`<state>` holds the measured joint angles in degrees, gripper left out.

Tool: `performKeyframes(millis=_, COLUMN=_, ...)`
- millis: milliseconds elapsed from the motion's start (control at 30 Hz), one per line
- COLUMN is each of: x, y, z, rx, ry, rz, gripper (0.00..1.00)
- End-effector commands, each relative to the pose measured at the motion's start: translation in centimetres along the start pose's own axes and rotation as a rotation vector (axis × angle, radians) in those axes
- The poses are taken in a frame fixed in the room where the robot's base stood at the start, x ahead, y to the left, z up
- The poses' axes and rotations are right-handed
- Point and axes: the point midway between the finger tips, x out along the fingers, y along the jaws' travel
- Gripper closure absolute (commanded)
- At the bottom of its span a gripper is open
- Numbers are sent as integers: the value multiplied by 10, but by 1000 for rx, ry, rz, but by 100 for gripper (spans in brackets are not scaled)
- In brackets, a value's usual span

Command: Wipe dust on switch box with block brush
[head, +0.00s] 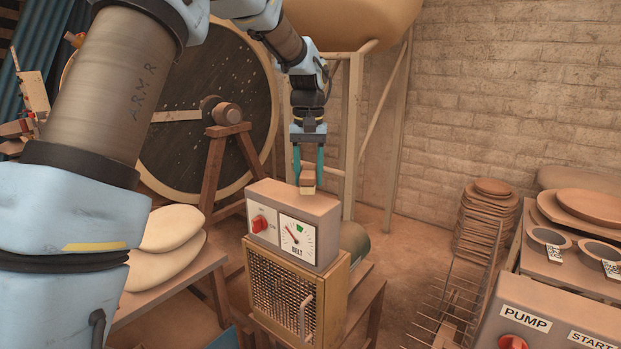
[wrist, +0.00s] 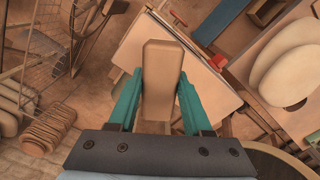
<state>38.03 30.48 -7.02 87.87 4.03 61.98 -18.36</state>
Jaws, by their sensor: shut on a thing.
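The switch box (head: 318,208) is a grey-brown box with a red knob and a white dial marked BELT on its front. It sits on top of a yellowish mesh-fronted cabinet. My gripper (head: 308,168) points down over the back of the box top. Its teal fingers are shut on the block brush (head: 308,182), a small tan block with a paler lower part. In the wrist view the brush (wrist: 162,75) sits between the fingers, above the pale box top (wrist: 205,85). I cannot tell whether the brush touches the top. Distinct dust cannot be made out.
The mesh-fronted cabinet (head: 262,292) has a curved handle. A large dark wheel (head: 185,150) stands behind at left. Pale sacks (head: 165,255) lie on a bench at left. A wire rack (head: 455,305), stacked plates (head: 487,215) and a PUMP box (head: 560,305) stand at right.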

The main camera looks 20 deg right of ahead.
Motion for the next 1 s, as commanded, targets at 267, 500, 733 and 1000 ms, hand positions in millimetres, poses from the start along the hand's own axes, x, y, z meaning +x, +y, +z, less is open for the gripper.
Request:
performKeyframes(millis=267, x=-30, y=-4, z=0, rx=0, ry=2, rz=1, gripper=100)
performKeyframes(millis=500, x=-46, y=-6, z=0, rx=-1, ry=2, rz=1, gripper=100)
performKeyframes(millis=733, x=-46, y=-7, z=0, rx=-1, ry=2, rz=0, gripper=100)
performKeyframes(millis=1000, x=-46, y=-7, z=0, rx=0, ry=2, rz=0, gripper=100)
